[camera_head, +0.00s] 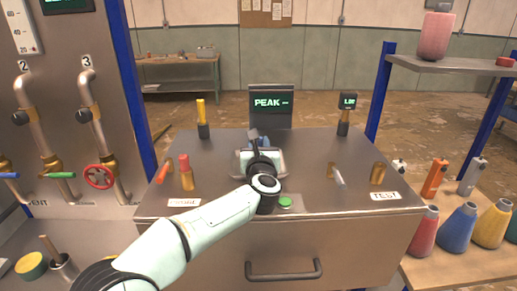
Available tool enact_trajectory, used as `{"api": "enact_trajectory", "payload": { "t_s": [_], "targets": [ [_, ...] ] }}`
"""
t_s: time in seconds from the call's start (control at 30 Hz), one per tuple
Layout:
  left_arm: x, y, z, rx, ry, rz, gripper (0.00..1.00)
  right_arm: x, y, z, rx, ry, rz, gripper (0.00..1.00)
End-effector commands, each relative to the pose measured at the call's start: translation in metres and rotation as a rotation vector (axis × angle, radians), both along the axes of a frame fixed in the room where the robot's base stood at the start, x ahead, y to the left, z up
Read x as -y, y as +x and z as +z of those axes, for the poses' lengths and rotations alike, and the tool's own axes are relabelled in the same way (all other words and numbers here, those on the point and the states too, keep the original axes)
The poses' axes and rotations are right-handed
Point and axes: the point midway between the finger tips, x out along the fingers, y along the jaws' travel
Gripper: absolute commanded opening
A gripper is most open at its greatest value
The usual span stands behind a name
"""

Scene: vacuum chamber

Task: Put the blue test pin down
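My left arm comes in from the lower left, and its black gripper (256,142) is over the metal cradle (278,168) in the middle of the steel console. A small blue part (266,143), which may be the blue test pin, shows right beside the fingers. The gripper hides most of it, so I cannot tell whether the fingers are closed on it or whether it rests in the cradle. My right gripper is not in view.
A red-topped brass pin (186,172) stands at the console's left, with a yellow-topped one (202,118) behind. A brass cylinder (378,173) stands near the TEST label (385,196). A PEAK screen (270,103) rises behind the cradle. A green button (285,202) is in front.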

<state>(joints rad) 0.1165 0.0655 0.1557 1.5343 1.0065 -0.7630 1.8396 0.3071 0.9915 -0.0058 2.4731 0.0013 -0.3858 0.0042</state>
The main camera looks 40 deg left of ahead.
Motion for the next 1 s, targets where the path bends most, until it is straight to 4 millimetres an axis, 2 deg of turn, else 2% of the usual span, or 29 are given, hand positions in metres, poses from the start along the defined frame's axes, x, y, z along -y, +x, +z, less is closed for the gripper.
{"api": "enact_trajectory", "payload": {
  "t_s": [0.43, 0.47, 0.53, 0.93, 1.0],
  "targets": [
    [-0.0002, -0.0003, -0.0061, 0.001, 0.001, 0.0, 0.0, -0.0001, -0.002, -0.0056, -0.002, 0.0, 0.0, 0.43],
    [-0.0002, -0.0002, -0.0063, 0.0, 0.0, 0.0, 0.33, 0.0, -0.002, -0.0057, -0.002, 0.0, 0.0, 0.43],
    [-0.0002, -0.0001, -0.0053, 0.0, 0.0, 0.0, 0.56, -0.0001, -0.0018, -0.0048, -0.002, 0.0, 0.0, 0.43],
    [-0.0004, 0.0, 0.0003, 0.001, 0.0, 0.001, 0.56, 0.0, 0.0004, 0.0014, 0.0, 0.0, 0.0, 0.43],
    [0.0062, -0.0077, -0.0009, 0.004, 0.0, -0.001, 0.56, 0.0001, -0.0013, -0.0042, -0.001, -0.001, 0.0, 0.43]
  ]
}}
